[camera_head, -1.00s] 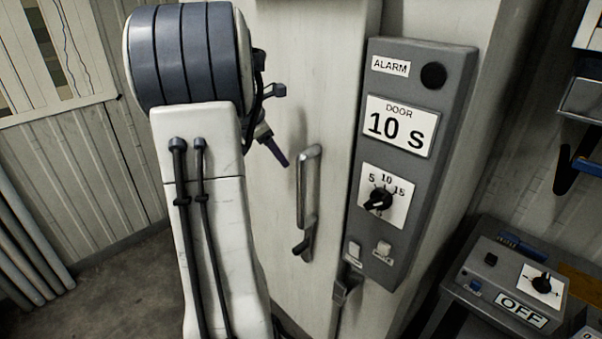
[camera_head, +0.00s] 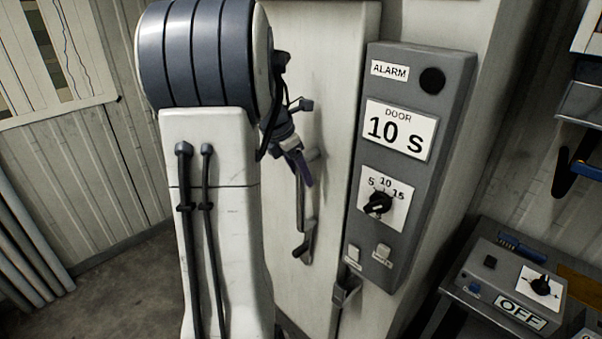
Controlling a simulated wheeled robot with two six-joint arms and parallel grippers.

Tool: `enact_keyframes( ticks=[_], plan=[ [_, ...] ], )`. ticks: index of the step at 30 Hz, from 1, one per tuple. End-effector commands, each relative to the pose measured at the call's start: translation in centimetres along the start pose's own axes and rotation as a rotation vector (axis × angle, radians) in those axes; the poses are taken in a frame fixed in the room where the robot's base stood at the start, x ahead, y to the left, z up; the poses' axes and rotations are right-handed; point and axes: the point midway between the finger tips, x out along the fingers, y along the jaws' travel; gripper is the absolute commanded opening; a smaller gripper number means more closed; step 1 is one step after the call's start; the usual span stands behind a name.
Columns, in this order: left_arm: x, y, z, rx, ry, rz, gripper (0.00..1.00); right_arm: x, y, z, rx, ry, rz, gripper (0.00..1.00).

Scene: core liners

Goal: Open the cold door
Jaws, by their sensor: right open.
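The pale cold door (camera_head: 335,90) stands behind my arm and looks shut against its frame. Its vertical metal bar handle (camera_head: 300,212) is partly hidden by my right gripper (camera_head: 304,172). A small dark lever (camera_head: 303,249) sits at the handle's lower end. My right gripper is open, with its dark purplish fingers in front of the upper part of the handle. I cannot tell whether they touch it or reach around it. My left gripper is out of view.
A grey control panel (camera_head: 410,170) with ALARM, DOOR 10 S and a dial stands right of the handle. A latch piece (camera_head: 346,290) sits below it. A bench with an OFF box (camera_head: 510,285) is at lower right. Pipes (camera_head: 30,245) lean at left; floor between is clear.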

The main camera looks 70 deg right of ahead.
Motion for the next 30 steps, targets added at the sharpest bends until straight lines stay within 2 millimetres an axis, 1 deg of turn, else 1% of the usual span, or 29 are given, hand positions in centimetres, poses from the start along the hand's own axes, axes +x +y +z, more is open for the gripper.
enact_keyframes(
  ticks=[1, 4, 12, 13, 14, 15, 17, 18, 30],
  plan=[
    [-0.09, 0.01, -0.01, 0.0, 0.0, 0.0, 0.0, 0.5, -0.07, -0.03, -0.001, 0.002, -0.003, 0.62],
    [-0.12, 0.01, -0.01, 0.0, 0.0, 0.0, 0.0, 1.04, -0.04, -0.05, -0.001, 0.001, -0.001, 0.62],
    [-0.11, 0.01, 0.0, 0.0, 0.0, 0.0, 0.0, 1.22, -0.01, -0.04, -0.001, 0.0, 0.0, 0.62],
    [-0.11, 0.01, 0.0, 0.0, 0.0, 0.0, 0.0, 1.22, -0.01, -0.04, -0.001, 0.0, 0.0, 0.58],
    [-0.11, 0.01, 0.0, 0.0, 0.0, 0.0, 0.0, 1.22, -0.01, -0.04, -0.001, 0.0, 0.0, 0.47],
    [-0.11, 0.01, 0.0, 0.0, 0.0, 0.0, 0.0, 1.21, -0.01, -0.04, -0.001, 0.0, 0.0, 0.31],
    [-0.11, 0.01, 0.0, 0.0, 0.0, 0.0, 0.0, 1.21, -0.01, -0.04, -0.001, 0.0, 0.0, 0.08],
    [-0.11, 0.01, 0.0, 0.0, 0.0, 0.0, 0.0, 1.2, -0.01, -0.05, -0.001, 0.0, 0.0, 0.0],
    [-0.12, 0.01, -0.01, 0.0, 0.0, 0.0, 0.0, 1.17, -0.01, -0.05, -0.001, 0.0, 0.0, 0.0]
  ],
)
